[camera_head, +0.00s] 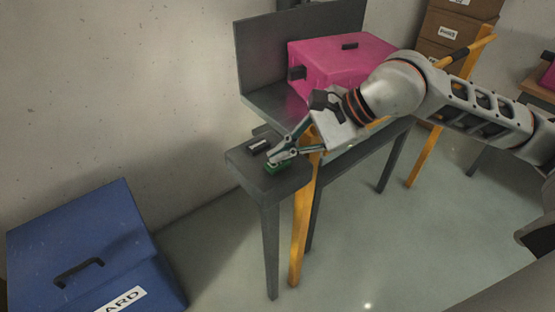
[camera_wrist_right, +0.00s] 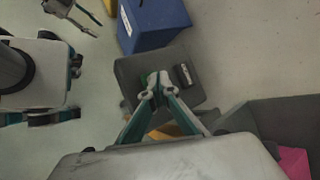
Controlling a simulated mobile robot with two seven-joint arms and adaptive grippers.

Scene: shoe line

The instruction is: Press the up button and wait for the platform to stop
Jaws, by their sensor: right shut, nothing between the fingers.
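My right gripper (camera_head: 274,158) is shut and empty, its fingertips at the green button (camera_head: 277,167) on the near end of the dark grey stand. The fingertips cover part of the button, and I cannot tell whether it is pressed in. In the right wrist view the closed fingertips (camera_wrist_right: 158,80) point down at the stand's end (camera_wrist_right: 135,66) and hide most of the button. A small dark part with a light label (camera_head: 258,146) sits beside it. The grey platform (camera_head: 262,98) bears a pink box (camera_head: 330,66). My left gripper (camera_wrist_right: 85,17) shows small at the wrist view's top left.
A blue lidded box (camera_head: 85,245) stands on the floor at the lower left, apart from the stand. Yellow posts (camera_head: 301,225) rise beside the stand's legs. Brown cartons (camera_head: 445,35) are stacked at the back right. The floor in front is clear.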

